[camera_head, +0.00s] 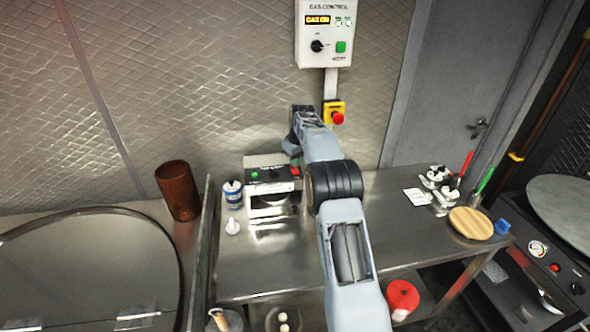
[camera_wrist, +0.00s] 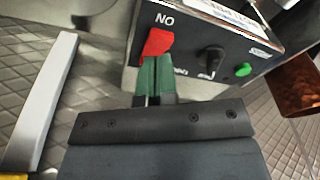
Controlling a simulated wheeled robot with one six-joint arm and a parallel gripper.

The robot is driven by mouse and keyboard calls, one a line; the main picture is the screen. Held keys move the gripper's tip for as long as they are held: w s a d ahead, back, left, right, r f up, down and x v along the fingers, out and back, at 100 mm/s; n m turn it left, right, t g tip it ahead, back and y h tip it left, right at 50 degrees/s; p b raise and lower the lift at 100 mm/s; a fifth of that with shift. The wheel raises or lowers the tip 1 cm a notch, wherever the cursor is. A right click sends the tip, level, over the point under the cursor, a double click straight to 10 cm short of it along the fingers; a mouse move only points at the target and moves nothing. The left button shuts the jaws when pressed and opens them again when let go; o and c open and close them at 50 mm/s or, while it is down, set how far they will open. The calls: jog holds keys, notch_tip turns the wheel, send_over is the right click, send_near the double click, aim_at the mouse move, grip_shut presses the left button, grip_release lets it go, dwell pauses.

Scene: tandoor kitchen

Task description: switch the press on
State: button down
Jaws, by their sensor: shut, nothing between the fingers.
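The press (camera_head: 258,188) is a small dark-topped, pale-bodied machine on the steel table, near the wall. Its front panel fills the top of the wrist view (camera_wrist: 225,45), seen upside down. A red switch (camera_wrist: 158,42) sits on the panel beside white lettering that reads "NO" in this view. A black knob (camera_wrist: 210,60) and a green button (camera_wrist: 243,69) are further along the panel. My gripper (camera_wrist: 157,72) is shut and empty, its green fingertips right at the red switch's edge. I cannot tell whether they touch it. In the head view my arm partly hides the gripper.
A gas control box (camera_head: 324,62) and a red emergency button (camera_head: 337,118) are on the wall above. The table's middle right is clear.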

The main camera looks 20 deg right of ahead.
aim_at(296, 170)
jog(key=shift+f+b, duration=0.7)
jog(key=shift+f, duration=0.55)
dwell(0.5)
jog(key=shift+r, duration=0.15)
notch_tip(296, 170, up, 4)
jog(key=p, duration=0.4)
jog(key=shift+r, duration=1.4)
